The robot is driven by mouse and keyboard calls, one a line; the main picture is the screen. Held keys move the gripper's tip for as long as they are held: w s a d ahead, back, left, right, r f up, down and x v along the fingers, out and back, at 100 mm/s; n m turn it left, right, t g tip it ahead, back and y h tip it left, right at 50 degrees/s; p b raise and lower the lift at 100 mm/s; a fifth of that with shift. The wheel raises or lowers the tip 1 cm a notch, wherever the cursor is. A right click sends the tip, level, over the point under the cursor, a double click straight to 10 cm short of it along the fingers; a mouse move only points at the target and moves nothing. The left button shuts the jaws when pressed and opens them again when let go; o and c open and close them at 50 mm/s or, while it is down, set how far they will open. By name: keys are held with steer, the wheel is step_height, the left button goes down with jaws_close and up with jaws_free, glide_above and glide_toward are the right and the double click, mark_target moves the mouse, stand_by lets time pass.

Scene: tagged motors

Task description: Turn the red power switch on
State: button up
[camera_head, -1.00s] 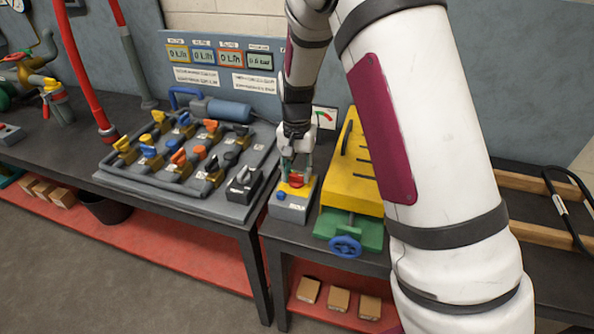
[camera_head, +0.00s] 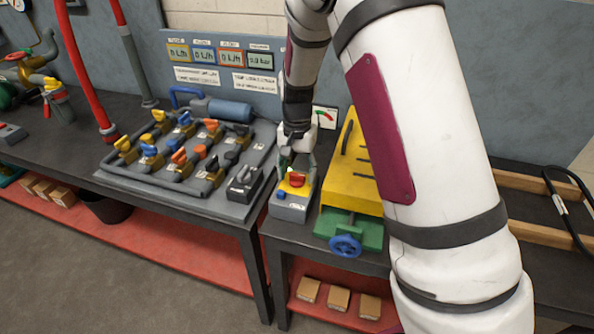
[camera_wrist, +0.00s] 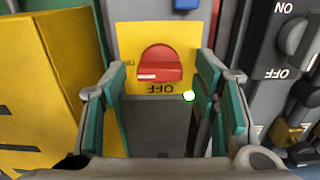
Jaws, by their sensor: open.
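The red power switch (camera_head: 296,179) is a rotary knob on a yellow plate of a small grey box (camera_head: 290,208). In the wrist view the red knob (camera_wrist: 160,62) has a pale mark at its lower left. An upside-down OFF label is below it, and small, hard-to-read lettering is at its left. My gripper (camera_head: 297,163) is open above the box. In the wrist view its green-padded fingers (camera_wrist: 165,80) stand on either side of the knob, apart from it. Whether a fingertip touches the plate cannot be told.
A yellow box with a green base and blue handwheel (camera_head: 345,246) stands close on the right. A grey panel with several coloured valves (camera_head: 170,200) is on the left, with a dark ON/OFF switch box (camera_head: 243,184) at its near corner.

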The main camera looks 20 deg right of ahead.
mark_target(297, 175)
step_height(297, 175, up, 12)
stand_by(0.6)
